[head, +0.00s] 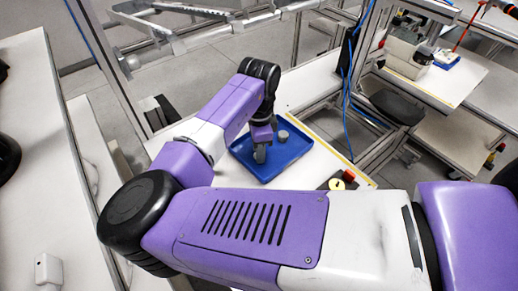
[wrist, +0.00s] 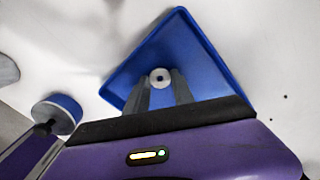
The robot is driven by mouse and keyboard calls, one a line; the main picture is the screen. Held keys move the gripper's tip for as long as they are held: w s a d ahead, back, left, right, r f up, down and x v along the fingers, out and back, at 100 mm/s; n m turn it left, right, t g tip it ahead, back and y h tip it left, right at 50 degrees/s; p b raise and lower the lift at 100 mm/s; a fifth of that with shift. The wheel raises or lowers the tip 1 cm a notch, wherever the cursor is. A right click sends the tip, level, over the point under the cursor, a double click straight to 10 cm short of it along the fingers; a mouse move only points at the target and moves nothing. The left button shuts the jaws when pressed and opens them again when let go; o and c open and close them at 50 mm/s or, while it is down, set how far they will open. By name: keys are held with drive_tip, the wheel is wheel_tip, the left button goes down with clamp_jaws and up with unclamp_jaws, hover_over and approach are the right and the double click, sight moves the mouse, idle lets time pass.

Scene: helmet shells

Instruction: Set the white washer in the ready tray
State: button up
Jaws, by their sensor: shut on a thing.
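The white washer (wrist: 160,78) is a pale ring with a dark centre, seen in the wrist view between my two fingertips. My gripper (wrist: 162,88) is shut on it. Behind it lies the blue tray (wrist: 208,48), a shallow square with a raised rim. In the head view my gripper (head: 260,154) points down over the tray (head: 293,165), left of its middle. The washer is not clearly visible there. I cannot tell whether it touches the tray floor.
A red and yellow button box (head: 342,182) sits near the white table's front right edge. A blue cable (head: 348,90) hangs along the frame post behind.

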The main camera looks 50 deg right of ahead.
drive_tip(key=shift+f, duration=0.15)
drive_tip(key=o, duration=0.9)
wheel_tip(320, 180, up, 12)
idle(0.6)
